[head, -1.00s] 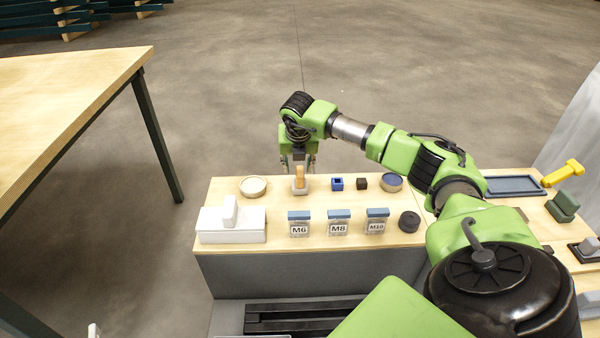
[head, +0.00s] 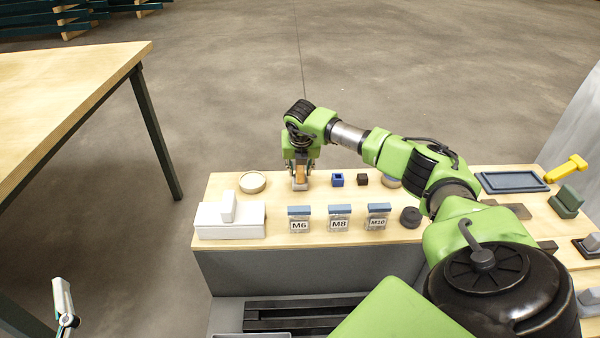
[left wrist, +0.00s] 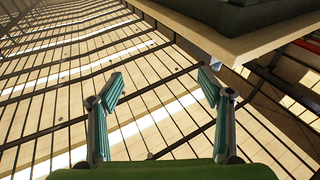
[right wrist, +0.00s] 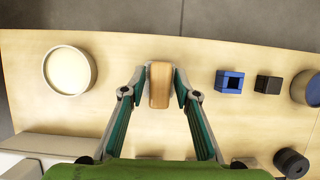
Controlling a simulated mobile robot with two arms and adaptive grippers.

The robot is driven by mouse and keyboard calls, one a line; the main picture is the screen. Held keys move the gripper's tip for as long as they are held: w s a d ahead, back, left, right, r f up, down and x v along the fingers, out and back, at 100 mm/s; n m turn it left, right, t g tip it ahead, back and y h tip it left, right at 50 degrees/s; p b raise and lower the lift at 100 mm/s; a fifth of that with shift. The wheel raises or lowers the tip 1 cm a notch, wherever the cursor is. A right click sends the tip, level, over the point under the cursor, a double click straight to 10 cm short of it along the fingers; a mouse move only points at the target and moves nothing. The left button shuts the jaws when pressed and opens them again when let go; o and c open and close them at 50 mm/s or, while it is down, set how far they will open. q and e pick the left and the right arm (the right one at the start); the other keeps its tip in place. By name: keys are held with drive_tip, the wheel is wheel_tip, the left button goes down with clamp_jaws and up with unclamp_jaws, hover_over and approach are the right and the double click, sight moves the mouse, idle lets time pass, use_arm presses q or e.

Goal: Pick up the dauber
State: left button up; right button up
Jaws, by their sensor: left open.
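The dauber, an upright piece with a wooden handle (head: 300,180), stands at the far edge of the light wooden bench top. In the right wrist view its handle (right wrist: 160,85) is between my right gripper's fingers. My right gripper (head: 301,170) has come down over it from above, and its fingertips press in on both sides of the handle. The dauber's lower part is hidden in the right wrist view. My left gripper (left wrist: 162,82) is open and empty, away from the dauber; part of it shows at the lower left of the head view.
A round cream dish (head: 252,182) is left of the dauber; a blue block (head: 337,180) and black block (head: 362,180) are right. Labelled boxes M6 (head: 299,220), M8 (head: 339,218) and M10 (head: 377,217) stand in front. A white block-shaped thing (head: 230,220) is at left.

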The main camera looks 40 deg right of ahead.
clamp_jaws()
drive_tip(key=shift+r, duration=0.1)
drive_tip(key=shift+r, duration=0.1)
wheel_tip(320, 180, up, 3)
drive_tip(key=shift+r+p, duration=0.1)
drive_tip(key=shift+p, duration=0.75)
use_arm(q)
drive_tip(key=s+a+f+g+y+p, duration=0.1)
drive_tip(key=s+f+g, duration=0.4)
drive_tip(key=f, duration=0.5)
drive_tip(key=s+a+f+g+y+p, duration=0.2)
drive_tip(key=s+a+f+g, duration=0.2)
drive_tip(key=f+g, duration=0.3)
wheel_tip(320, 180, down, 4)
drive_tip(key=shift+s+a+f+n+g+y, duration=0.2)
drive_tip(key=shift+s+a+n+g+y, duration=0.15)
drive_tip(key=shift+s, duration=0.45)
use_arm(e)
drive_tip(key=s+a+r, duration=0.8)
drive_tip(key=s+r, duration=0.1)
drive_tip(key=s, duration=0.2)
drive_tip(key=shift+s+r, duration=0.2)
drive_tip(key=shift+s, duration=0.1)
